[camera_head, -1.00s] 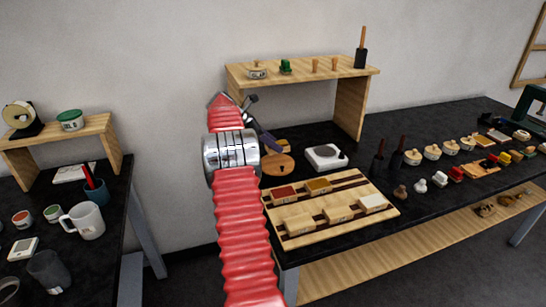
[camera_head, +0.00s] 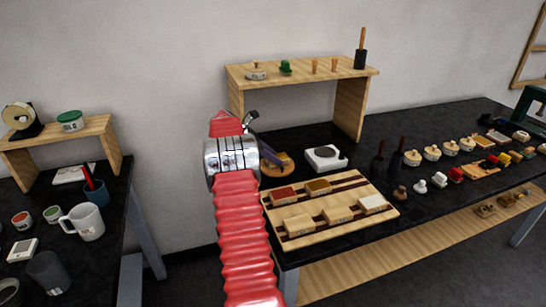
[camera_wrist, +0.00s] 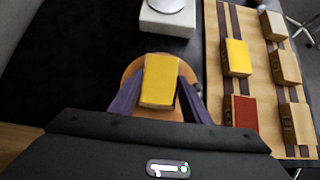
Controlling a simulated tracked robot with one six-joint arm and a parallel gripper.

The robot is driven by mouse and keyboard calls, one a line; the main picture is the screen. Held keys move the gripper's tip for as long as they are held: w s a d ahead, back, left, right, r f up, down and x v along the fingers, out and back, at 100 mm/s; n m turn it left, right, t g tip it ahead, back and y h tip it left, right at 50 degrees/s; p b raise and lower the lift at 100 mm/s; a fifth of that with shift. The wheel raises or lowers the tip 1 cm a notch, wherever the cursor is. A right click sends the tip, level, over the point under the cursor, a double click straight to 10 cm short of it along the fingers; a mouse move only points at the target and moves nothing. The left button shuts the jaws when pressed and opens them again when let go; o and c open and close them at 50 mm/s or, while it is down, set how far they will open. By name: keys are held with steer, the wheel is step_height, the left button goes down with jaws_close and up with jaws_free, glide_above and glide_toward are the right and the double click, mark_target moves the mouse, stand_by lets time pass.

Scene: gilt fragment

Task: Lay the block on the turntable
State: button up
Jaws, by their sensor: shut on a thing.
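A yellow block (camera_wrist: 159,80) sits between the purple fingers of my gripper (camera_wrist: 155,98) in the wrist view. My gripper is shut on it. The turntable (camera_wrist: 131,73) is a round wooden disc directly below the block, mostly covered by it. In the head view the turntable (camera_head: 285,169) shows at the right of my arm, and my gripper (camera_head: 275,158) reaches down over it. The block is hard to make out there, behind my fingers. I cannot tell whether the block touches the disc.
A white scale (camera_head: 326,158) stands just right of the turntable. A striped wooden board (camera_head: 345,219) with several red, yellow and beige blocks lies in front. A wooden shelf (camera_head: 305,71) stands behind. The black table is clear left of the turntable in the wrist view.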

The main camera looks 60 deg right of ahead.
steer(key=o, duration=1.1)
steer(key=shift+f, duration=0.1)
steer(key=shift+o, duration=0.2)
steer(key=v, duration=1.2)
